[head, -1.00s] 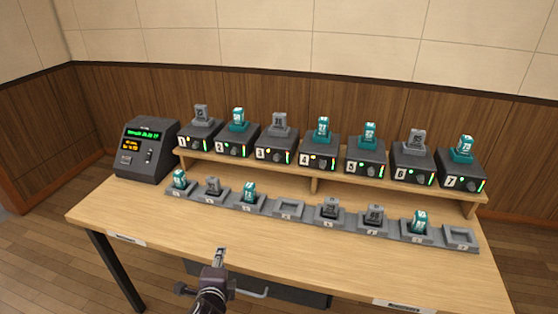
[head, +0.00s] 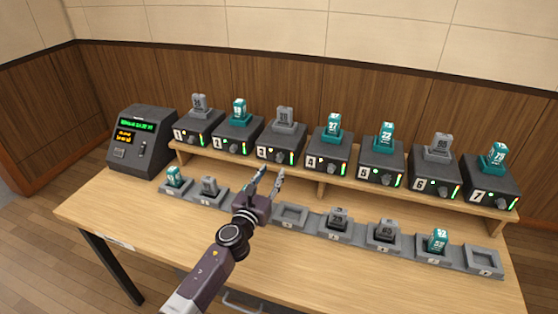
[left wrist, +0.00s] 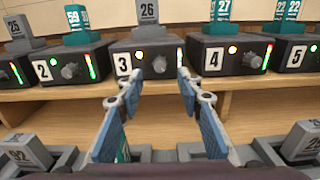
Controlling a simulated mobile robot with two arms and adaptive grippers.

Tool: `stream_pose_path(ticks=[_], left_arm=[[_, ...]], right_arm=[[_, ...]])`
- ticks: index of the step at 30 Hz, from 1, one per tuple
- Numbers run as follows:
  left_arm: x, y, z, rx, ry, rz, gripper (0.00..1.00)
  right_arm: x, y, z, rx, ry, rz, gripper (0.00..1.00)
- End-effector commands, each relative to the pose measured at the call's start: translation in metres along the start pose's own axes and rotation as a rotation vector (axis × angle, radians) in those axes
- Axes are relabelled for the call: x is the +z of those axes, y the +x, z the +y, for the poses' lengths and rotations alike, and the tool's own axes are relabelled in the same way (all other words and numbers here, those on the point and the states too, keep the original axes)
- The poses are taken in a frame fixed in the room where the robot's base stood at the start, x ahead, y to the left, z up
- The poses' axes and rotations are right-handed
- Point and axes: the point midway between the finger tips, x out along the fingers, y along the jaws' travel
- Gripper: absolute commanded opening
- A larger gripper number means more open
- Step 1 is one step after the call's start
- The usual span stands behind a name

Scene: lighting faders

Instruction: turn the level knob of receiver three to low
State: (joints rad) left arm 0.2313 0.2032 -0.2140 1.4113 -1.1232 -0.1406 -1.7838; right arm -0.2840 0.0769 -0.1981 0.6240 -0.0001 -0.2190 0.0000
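Receiver three (head: 282,141) is a dark box with a white "3" label on the shelf, with a grey pack standing on top. In the left wrist view, receiver three (left wrist: 148,50) is straight ahead, and its round grey level knob (left wrist: 159,64) shows between my fingertips. The knob's exact setting is too small to read. My left gripper (head: 267,176) is open and empty, its fingers pointing at the front of receiver three. In the left wrist view the left gripper (left wrist: 157,78) has a finger on each side of the knob, apparently short of it. My right gripper is not in view.
Receivers two (left wrist: 72,66) and four (left wrist: 228,55) flank receiver three closely. Below the shelf, a row of grey charging cradles (head: 294,215) holds several teal and grey packs. A dark console (head: 140,140) with green and amber displays stands at the left.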

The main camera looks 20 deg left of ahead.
Motion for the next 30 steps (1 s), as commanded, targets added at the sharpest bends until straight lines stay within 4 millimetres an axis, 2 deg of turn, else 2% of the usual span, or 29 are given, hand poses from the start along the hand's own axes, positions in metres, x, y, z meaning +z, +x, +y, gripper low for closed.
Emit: stream_pose_path(ticks=[6,8,11,15,18,23,30], left_arm=[[0.000,0.036,0.000,0.003,-0.006,-0.001,0.34],[-0.001,0.044,0.000,0.002,-0.007,-0.001,0.34],[0.000,0.054,0.001,0.003,-0.006,-0.001,0.34],[0.000,0.061,0.000,0.001,-0.006,-0.001,0.34],[0.000,0.062,0.000,0.001,-0.006,0.000,0.34],[0.001,0.062,0.000,0.002,-0.006,0.000,0.34],[0.000,0.061,0.000,0.002,-0.006,0.000,0.08]], right_arm=[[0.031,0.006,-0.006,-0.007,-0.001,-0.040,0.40],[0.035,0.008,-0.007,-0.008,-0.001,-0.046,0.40],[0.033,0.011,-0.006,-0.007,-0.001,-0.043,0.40],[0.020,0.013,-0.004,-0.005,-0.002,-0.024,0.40],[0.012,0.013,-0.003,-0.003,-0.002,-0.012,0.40],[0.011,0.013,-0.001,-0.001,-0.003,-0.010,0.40],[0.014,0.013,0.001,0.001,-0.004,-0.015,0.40]])
